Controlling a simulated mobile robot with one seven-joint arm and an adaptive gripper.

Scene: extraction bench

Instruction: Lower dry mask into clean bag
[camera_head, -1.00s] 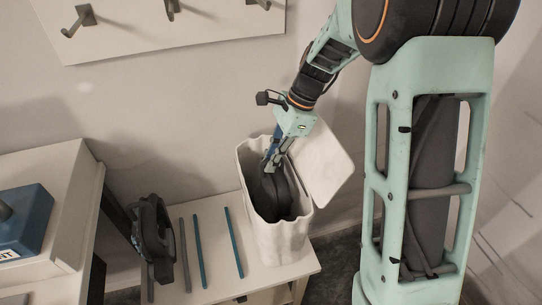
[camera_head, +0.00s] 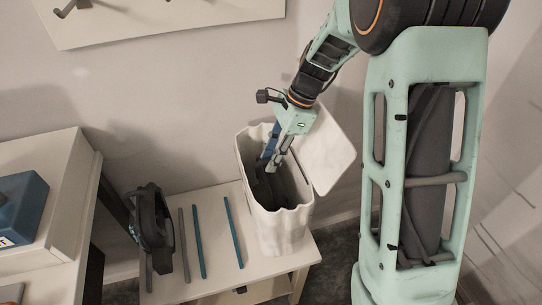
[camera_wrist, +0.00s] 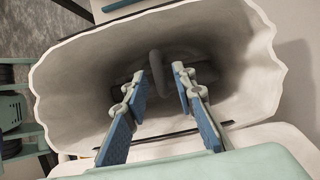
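The white bag (camera_head: 281,228) stands upright on the low bench, its mouth open and its lid (camera_head: 327,150) tilted back to the right. It also shows in the wrist view (camera_wrist: 68,85). My gripper (camera_head: 270,168) reaches down into the bag's mouth. In the wrist view, the blue-padded fingers (camera_wrist: 167,82) are apart, with a gap between them. The dark mask (camera_head: 261,187) is inside the bag, below the fingers and mostly hidden by the walls and gripper. Its grey parts (camera_wrist: 157,62) show dimly in the wrist view, beyond the fingertips.
Another dark mask-like thing (camera_head: 152,220) stands on the bench (camera_head: 218,258) at left. A grey rod and two blue rods (camera_head: 198,240) lie between it and the bag. A blue box (camera_head: 20,210) sits on the higher cabinet at far left. Wall hooks (camera_head: 72,8) are above.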

